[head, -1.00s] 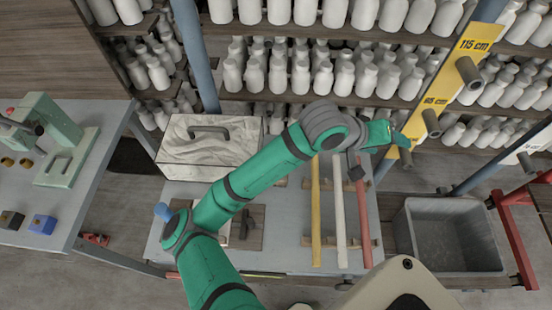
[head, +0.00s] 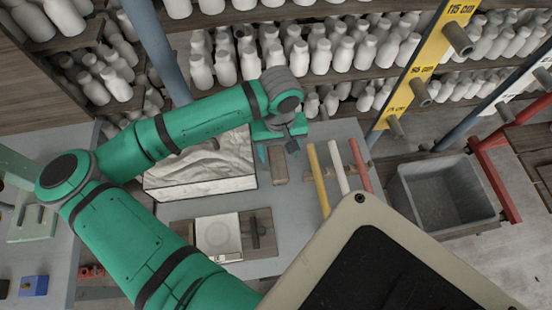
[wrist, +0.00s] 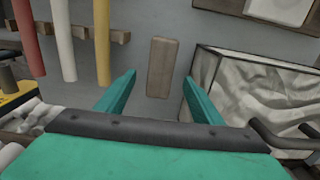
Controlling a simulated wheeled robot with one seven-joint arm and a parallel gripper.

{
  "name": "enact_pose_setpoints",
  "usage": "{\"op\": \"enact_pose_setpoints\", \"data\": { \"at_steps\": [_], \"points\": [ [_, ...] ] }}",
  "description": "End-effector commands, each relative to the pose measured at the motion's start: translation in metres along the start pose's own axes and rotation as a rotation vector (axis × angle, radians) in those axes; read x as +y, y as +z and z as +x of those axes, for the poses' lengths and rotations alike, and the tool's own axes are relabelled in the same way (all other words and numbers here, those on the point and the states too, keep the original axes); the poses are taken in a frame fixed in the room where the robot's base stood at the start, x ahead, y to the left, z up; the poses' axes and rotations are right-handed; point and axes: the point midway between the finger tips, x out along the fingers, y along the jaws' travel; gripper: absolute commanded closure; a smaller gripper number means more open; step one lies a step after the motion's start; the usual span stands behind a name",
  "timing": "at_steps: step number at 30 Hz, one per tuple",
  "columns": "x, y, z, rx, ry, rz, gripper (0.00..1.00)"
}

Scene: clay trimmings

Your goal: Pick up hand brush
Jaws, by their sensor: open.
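A plain brown wooden bar, which looks like the back of the hand brush (head: 279,168), lies on the grey table; no bristles show. In the wrist view the brush (wrist: 162,66) lies ahead between the lines of the two fingers, its long side roughly along them. My gripper (head: 278,150) is open and empty near the far end of the brush in the head view. In the wrist view my gripper (wrist: 158,77) has its green fingers spread wider than the brush. I cannot tell the height gap between them.
A pale marbled box with a handle (head: 205,167) stands close left of the brush. Yellow (head: 317,180), white (head: 338,166) and red (head: 358,160) poles lie to the right. A white scale (head: 218,237) sits nearer. A grey bin (head: 445,190) stands far right.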

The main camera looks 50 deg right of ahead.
Motion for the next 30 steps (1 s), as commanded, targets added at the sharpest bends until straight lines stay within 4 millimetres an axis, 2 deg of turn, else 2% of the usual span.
{"op": "enact_pose_setpoints", "data": {
  "at_steps": [3, 10, 18, 28, 29, 30],
  "points": [
    [0.000, 0.000, 0.013, -0.001, 0.001, 0.000, 0.39],
    [-0.001, 0.000, 0.029, -0.001, 0.000, -0.001, 0.39],
    [-0.002, 0.000, 0.064, 0.001, 0.001, 0.000, 0.39],
    [-0.006, 0.000, 0.071, 0.002, 0.003, -0.008, 0.39],
    [-0.006, 0.000, 0.071, 0.002, 0.002, -0.009, 0.44],
    [-0.006, 0.000, 0.071, 0.002, 0.003, -0.010, 0.53]
  ]
}}
